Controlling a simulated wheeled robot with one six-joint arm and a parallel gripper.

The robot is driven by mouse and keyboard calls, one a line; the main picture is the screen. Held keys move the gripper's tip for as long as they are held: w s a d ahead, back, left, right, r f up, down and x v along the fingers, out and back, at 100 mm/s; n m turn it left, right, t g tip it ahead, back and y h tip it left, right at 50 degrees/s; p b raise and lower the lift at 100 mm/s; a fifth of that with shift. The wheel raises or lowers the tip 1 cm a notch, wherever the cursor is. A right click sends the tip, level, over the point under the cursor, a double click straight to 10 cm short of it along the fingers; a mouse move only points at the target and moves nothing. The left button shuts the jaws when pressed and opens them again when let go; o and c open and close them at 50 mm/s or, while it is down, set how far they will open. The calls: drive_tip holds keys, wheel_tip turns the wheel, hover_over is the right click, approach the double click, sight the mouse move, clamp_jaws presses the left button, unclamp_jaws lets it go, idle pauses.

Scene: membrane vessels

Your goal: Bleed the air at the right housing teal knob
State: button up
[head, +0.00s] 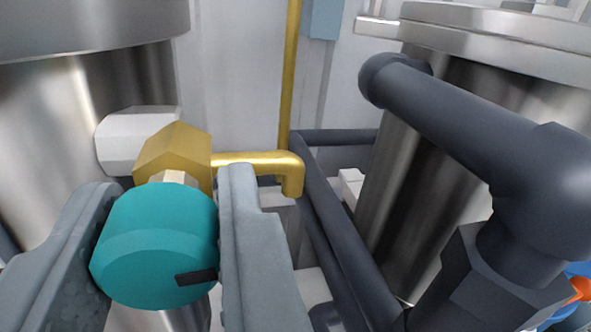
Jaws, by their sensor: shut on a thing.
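The teal knob (157,245) sits at the lower left, on a short pale stem in front of a brass valve body (176,150). A black mark shows on the knob's lower right face. My gripper (160,250) has one grey finger on each side of the knob and is shut on it. The brass body joins a white fitting (135,139) on a steel housing (35,140) at the left. A brass spout (262,163) runs right from the body and bends down at its end.
A thick dark pipe (455,115) crosses the right side in front of another steel vessel (400,185). Dark pipes (340,235) run low in the middle. A yellow vertical pipe (290,70) stands behind the spout. Blue and orange parts (580,290) show at the lower right edge.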

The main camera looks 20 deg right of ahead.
drive_tip(key=n, duration=0.5)
drive_tip(key=shift+n, duration=2.9)
drive_tip(key=m, duration=0.6)
drive_tip(key=shift+m, duration=3.5)
drive_tip(key=o, duration=1)
drive_tip(key=shift+c, duration=0.2)
